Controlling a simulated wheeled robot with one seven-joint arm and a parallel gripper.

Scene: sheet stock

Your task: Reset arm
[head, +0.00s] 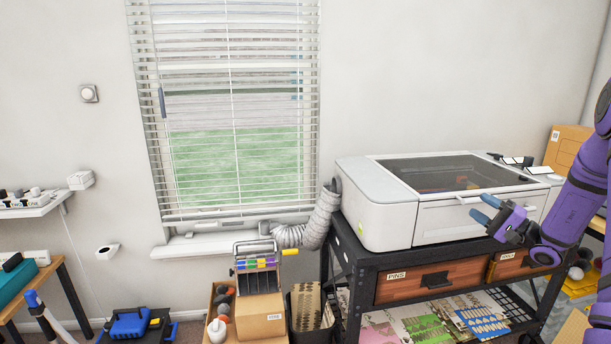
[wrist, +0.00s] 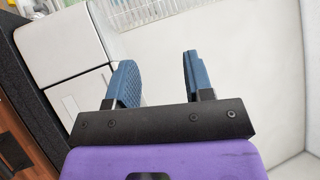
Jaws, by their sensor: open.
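My gripper (head: 483,208) is at the right in the head view, at the end of my purple arm. It is in front of the right front of a white machine (head: 385,222) with a dark glass lid. In the wrist view my gripper (wrist: 158,82) shows two blue fingers spread apart with nothing between them. The machine's white body (wrist: 70,38) is behind and to the left of the fingers there. I cannot tell the exact gap between the fingers and the machine.
The machine stands on a black cart (head: 352,262) with wooden drawers (head: 408,283) and sheets on the shelf below. A white hose (head: 318,222) runs to the window.

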